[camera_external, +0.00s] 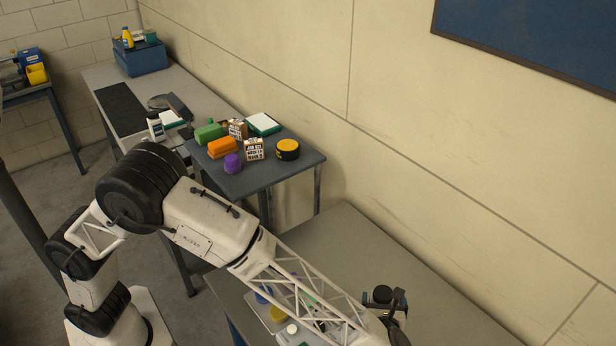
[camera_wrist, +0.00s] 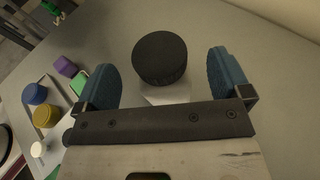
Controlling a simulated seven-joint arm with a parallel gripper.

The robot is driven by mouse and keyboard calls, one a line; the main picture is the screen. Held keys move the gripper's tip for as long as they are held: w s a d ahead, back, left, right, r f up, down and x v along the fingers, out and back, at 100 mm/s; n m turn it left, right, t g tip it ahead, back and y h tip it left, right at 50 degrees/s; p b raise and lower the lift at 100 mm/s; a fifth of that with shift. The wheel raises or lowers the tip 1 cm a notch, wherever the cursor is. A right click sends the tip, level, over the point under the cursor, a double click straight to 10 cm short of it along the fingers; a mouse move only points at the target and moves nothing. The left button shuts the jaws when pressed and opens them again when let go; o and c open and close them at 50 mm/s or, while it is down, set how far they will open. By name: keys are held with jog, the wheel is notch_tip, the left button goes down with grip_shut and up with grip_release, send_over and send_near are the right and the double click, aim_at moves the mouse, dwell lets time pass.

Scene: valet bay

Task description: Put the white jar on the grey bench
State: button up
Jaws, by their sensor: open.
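A jar with a black lid and a white body (camera_wrist: 165,95) is between the fingers of my gripper (camera_wrist: 165,70) in the wrist view. Both blue fingers are open, with a gap on each side of the lid. In the external view the black lid (camera_external: 382,293) shows at my gripper (camera_external: 385,306), low right; its body is mostly hidden there. The jar is over the near grey bench top (camera_external: 440,290); its base is hidden. A long light-grey bench (camera_external: 100,75) with a black mat stands at the back left.
A tray (camera_wrist: 58,125) beside the jar holds blue, yellow and white round pieces. A dark blue-grey table (camera_external: 300,163) carries several coloured items and boxes. A white bottle (camera_external: 155,127) stands by the back bench's front edge. The wall (camera_external: 440,120) borders the benches.

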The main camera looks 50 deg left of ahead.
jog(key=f, duration=0.2)
jog(key=w+a+f, duration=0.1)
jog(key=shift+f, duration=0.1)
jog(key=shift+w+a+f, duration=0.25)
jog(key=shift+w+a, duration=0.25)
jog(key=c, duration=1.4)
jog(key=shift+r, duration=0.1)
jog(key=shift+c, duration=0.2)
jog(key=shift+r, duration=0.1)
jog(key=shift+r, duration=4.9)
